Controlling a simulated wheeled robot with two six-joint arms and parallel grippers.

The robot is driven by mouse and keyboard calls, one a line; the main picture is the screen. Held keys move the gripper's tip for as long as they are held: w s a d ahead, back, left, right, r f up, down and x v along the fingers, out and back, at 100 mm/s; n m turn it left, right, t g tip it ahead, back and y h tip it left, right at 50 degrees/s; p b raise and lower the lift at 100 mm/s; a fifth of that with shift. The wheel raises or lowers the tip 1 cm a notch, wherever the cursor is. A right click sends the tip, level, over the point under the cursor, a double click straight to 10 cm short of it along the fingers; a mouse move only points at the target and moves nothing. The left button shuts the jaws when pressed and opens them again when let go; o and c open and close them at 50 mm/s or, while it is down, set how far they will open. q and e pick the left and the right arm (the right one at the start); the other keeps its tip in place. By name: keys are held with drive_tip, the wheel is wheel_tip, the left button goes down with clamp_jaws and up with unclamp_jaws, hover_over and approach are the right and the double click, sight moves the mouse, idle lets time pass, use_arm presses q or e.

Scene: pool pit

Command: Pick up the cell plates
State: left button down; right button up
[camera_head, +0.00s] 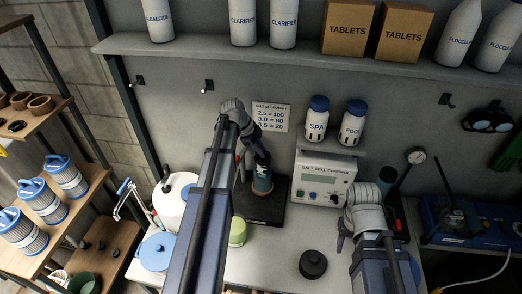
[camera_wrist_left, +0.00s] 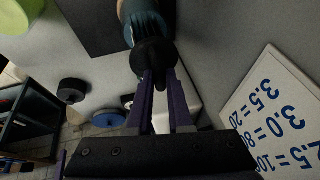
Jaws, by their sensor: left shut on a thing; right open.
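My left gripper (camera_head: 259,156) points down at the top of an upright teal-and-dark cylinder (camera_head: 262,183), which I take to be the cell plates' unit. In the left wrist view, my left gripper's purple fingers (camera_wrist_left: 157,88) are shut on the black knob of its cap (camera_wrist_left: 152,56). The teal body (camera_wrist_left: 146,20) shows beyond the cap. In the head view the cylinder is over a black base (camera_head: 262,212); I cannot tell whether it touches it. My right gripper (camera_head: 342,238) is open by the control box, partly hidden by its own wrist.
A salt cell control box (camera_head: 324,180) stands right of the cylinder. A green cup (camera_head: 238,232), a black round cap (camera_head: 313,264) and a blue-lidded tub (camera_head: 157,251) are on the bench. A bottle shelf (camera_head: 200,44) runs above. Bare bench lies in front.

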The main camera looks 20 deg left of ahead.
use_arm(q)
wheel_tip(320, 180, up, 11)
drive_tip(key=p, duration=1)
drive_tip(key=shift+f, duration=0.1)
drive_tip(key=c, duration=1.4)
unclamp_jaws()
clamp_jaws()
